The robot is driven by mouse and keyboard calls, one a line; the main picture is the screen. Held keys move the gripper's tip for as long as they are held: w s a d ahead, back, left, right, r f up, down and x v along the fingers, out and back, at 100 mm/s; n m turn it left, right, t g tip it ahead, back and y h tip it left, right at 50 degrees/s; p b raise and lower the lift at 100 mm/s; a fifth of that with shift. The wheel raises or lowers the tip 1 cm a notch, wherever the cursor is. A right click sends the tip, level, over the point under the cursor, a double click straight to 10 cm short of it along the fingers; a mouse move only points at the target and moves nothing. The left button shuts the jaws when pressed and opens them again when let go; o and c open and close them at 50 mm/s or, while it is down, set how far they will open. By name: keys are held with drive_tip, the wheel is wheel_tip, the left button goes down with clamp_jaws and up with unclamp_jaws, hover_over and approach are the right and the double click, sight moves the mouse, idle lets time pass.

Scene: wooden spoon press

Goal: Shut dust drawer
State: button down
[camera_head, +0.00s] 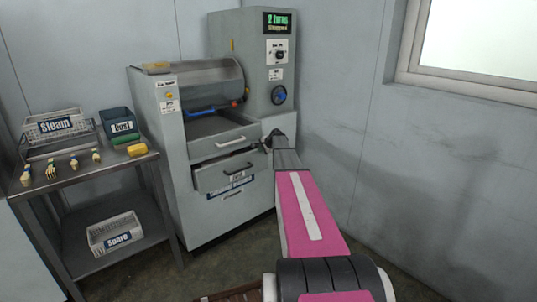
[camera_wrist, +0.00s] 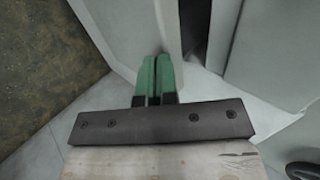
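The grey press machine (camera_head: 185,225) stands against the back wall. In the head view the fingertips are hidden at the machine's right front.
The wall and window are on the right. Some floor is clear before the machine.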

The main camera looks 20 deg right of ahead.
drive_tip(key=shift+w+a, duration=0.3)
drive_tip(key=shift+w, duration=0.55)
drive_tip(key=s+f+v, duration=0.2)
drive_tip(key=v, duration=1)
drive_tip(key=t+y, duration=0.1)
drive_tip(key=t, duration=0.1)
approach(214, 165)
drive_tip(key=w+f, duration=0.1)
drive_tip(key=f, duration=0.1)
drive_tip(key=w+a+f, duration=0.1)
drive_tip(key=w+f, duration=0.1)
drive_tip(key=shift+w+a+f, duration=0.25)
drive_tip(key=shift+f, duration=0.15)
drive_tip(key=shift+w+a, duration=0.2)
drive_tip(key=shift+w, duration=0.35)
drive_tip(key=shift+w+a, duration=0.25)
drive_tip(key=shift+w, duration=0.35)
drive_tip(key=shift+w+a+r, duration=0.1)
drive_tip(key=shift+w+a, duration=0.1)
drive_tip(key=shift+w, duration=0.25)
